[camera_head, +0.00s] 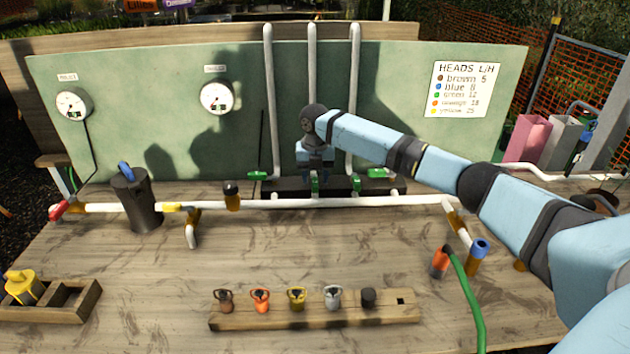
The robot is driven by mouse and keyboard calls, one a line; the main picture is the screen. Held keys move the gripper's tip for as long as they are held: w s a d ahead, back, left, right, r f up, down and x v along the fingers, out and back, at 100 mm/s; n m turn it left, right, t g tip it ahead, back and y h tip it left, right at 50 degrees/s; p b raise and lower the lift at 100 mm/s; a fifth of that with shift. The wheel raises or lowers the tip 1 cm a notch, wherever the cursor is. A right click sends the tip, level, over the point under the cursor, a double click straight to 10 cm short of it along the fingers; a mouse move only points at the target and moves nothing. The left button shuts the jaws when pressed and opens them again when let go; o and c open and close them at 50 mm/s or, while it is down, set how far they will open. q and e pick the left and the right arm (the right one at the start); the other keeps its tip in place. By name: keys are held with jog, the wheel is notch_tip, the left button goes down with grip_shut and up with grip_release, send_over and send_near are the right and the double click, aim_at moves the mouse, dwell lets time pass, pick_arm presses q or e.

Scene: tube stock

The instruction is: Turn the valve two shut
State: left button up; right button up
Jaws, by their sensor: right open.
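Three white pipes come down the green backboard to a dark manifold strip at the back of the table, with a green valve handle at each. The middle valve handle (315,186) looks lined up with its pipe. The left valve handle (257,175) and right valve handle (378,173) lie crosswise. I take the middle one as valve two, though I see no number on it. My right gripper (315,171) is open and points down directly over the middle handle, hiding part of it; I cannot tell whether they touch. My left gripper is out of view.
A white horizontal pipe (345,202) runs in front of the valves. Two gauges (216,97) hang on the backboard (135,100). A wooden rack (260,320) with several coloured nozzles stands in front. A dark canister (137,200) stands left. The table's middle is clear.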

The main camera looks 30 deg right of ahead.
jog(key=shift+f, duration=0.8)
grip_shut()
